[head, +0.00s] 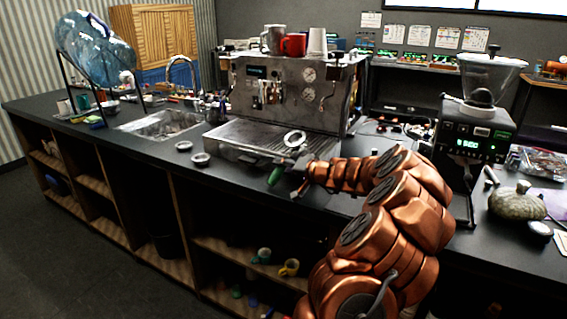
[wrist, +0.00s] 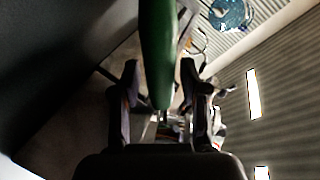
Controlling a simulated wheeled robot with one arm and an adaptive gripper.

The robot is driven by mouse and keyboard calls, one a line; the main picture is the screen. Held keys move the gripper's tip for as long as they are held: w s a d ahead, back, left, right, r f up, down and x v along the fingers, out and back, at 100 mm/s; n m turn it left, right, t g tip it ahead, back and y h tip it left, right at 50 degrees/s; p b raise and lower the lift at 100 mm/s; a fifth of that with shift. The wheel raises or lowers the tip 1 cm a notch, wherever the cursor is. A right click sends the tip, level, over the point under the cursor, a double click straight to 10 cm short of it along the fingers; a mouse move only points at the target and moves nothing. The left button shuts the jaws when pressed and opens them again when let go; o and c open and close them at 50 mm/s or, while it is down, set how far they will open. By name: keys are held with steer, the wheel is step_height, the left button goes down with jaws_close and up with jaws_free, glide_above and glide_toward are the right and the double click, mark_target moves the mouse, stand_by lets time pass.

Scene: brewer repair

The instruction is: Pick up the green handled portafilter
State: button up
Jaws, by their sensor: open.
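The green handled portafilter (head: 274,176) is at the front of the espresso machine, with its green handle pointing toward the counter's front edge. A round metal ring (head: 294,138) shows just above it; I cannot tell whether it belongs to the portafilter. My gripper (head: 295,178) is close beside the handle, on its right in the head view. In the wrist view, the green handle (wrist: 156,50) runs between the two dark fingers of my gripper (wrist: 159,75), with a gap on both sides. The fingers are open. The portafilter's metal end is mostly hidden there.
The espresso machine (head: 285,95) stands behind, with cups on top. Two small round metal pieces (head: 200,159) lie on the dark counter (head: 150,160) at left, near the sink (head: 165,124). A grinder (head: 478,125) stands right. My arm covers part of the counter front.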

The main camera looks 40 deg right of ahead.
steer(key=shift+w, duration=0.3)
jaws_close()
stand_by(0.5)
